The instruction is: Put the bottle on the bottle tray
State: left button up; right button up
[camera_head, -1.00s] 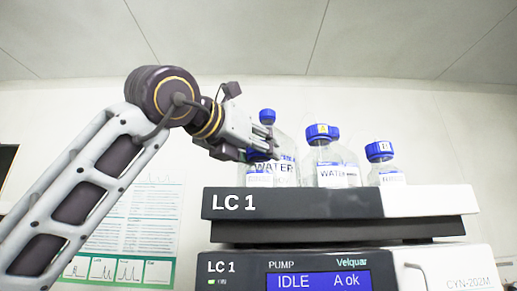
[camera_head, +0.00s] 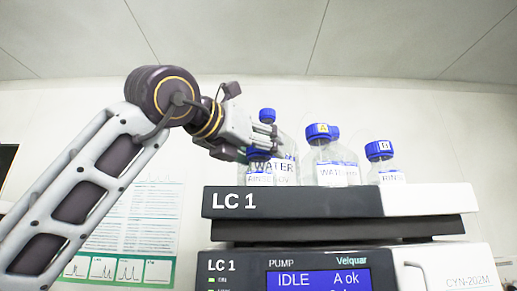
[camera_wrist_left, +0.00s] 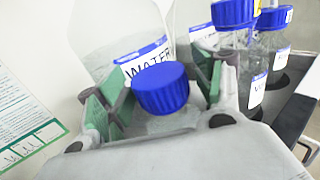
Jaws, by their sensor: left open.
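The bottle tray (camera_head: 310,203) is the white and black top of the LC 1 stack. A small clear bottle with a blue cap (camera_head: 259,153) and a printed label (camera_head: 268,180) stands at its left end. My left gripper (camera_head: 262,143) is at this bottle's cap, partly hiding it. In the left wrist view the open green-padded fingers (camera_wrist_left: 155,95) stand on both sides of the blue-capped bottle (camera_wrist_left: 160,88). I cannot tell whether they touch it. The bottle's base is hidden there. My right gripper is not in view.
A larger WATER bottle (camera_head: 286,165) stands close behind. Further right are bottle A (camera_head: 322,157), another blue-capped bottle behind it and bottle B (camera_head: 381,165). The pump unit (camera_head: 350,265) is below the tray. A poster (camera_head: 130,235) hangs on the wall at left.

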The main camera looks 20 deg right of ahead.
pick_arm(q)
jog(key=shift+r, duration=0.15)
jog(key=b+v, duration=0.4)
jog(key=v, duration=0.6)
jog(key=shift+s+a, duration=0.2)
jog(key=shift+a, duration=0.05)
jog(key=shift+s+a, duration=0.4)
jog(key=shift+a, duration=0.05)
jog(key=shift+s+a, duration=0.1)
